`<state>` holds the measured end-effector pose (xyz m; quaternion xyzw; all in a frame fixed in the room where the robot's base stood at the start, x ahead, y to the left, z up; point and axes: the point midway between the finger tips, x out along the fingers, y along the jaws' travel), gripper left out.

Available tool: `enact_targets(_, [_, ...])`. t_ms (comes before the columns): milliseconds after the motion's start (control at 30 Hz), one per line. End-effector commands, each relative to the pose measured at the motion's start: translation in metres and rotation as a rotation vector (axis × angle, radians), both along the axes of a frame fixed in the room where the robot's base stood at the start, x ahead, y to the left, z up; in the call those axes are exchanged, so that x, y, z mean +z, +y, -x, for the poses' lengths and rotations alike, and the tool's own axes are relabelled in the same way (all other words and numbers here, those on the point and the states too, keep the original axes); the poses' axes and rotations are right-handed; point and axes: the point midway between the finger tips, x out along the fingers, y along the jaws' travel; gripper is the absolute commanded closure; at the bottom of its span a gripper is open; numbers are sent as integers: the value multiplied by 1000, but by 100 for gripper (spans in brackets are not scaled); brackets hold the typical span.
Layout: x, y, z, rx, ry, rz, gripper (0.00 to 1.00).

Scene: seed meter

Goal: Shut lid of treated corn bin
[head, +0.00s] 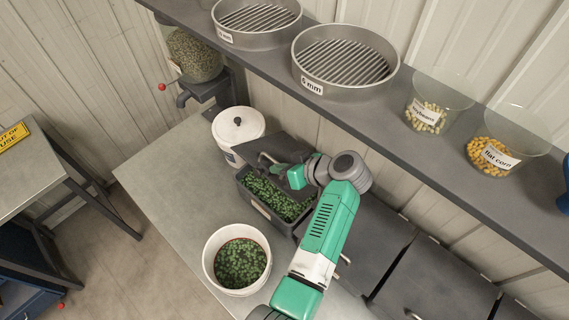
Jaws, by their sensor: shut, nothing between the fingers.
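A dark grey bin (244,185) stands on the bench, full of green seeds (278,199); its front label is too small to read. Its dark lid (290,145) is raised at the back, tilted over the rear of the bin. My gripper (267,161) is shut and empty, at the lid's front side above the rear of the bin. I cannot tell whether it touches the lid. My green and white arm hides the right end of the bin.
A white bucket (209,262) of green seeds stands in front, and a lidded white bucket (238,122) behind left. Closed dark lids (440,278) lie to the right. A shelf (440,143) with sieves and seed cups overhangs the back. Bare bench (170,175) lies left.

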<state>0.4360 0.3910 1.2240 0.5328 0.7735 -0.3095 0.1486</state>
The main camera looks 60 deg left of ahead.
Motion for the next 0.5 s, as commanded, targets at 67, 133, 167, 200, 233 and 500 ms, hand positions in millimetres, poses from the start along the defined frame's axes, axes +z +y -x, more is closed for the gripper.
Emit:
enact_targets(67, [-6, 12, 7, 1, 3, 1, 100])
enact_targets(133, [-13, 21, 12, 1, 2, 1, 100])
enact_targets(167, [-16, 24, 14, 1, 2, 1, 100])
enact_targets(200, [-19, 28, 15, 1, 2, 1, 100])
enact_targets(233, [-21, 31, 16, 0, 2, 1, 100])
enact_targets(500, [-30, 40, 21, 0, 0, 0, 100])
